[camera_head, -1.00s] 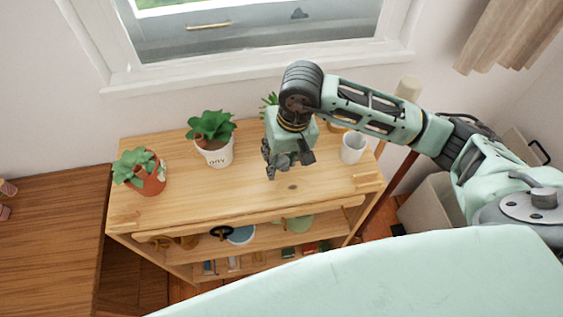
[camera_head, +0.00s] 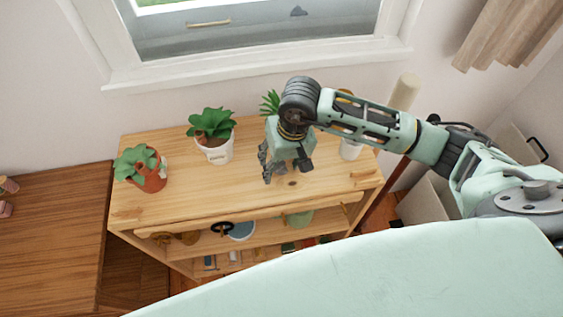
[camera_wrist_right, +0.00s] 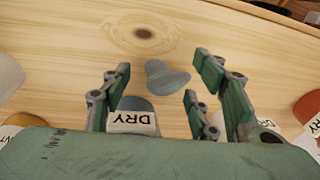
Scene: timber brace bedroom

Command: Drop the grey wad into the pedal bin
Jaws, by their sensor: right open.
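The grey wad (camera_wrist_right: 166,76) lies on the light wooden shelf top in the right wrist view, a flat, smooth grey lump. My right gripper (camera_wrist_right: 160,80) is open above it, and the wad shows between its spread fingers with nothing held. In the head view my right gripper (camera_head: 286,172) points down over the shelf top and hides the wad. I cannot make out the pedal bin for sure in either view. My left gripper is in neither view.
The shelf unit (camera_head: 150,212) carries a white-potted plant (camera_head: 217,153), a terracotta-potted plant (camera_head: 152,180) and a white cup (camera_head: 349,150) partly behind my arm. A pot labelled DRY (camera_wrist_right: 135,115) sits close to the fingers. A beige box (camera_head: 428,208) stands right on the floor.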

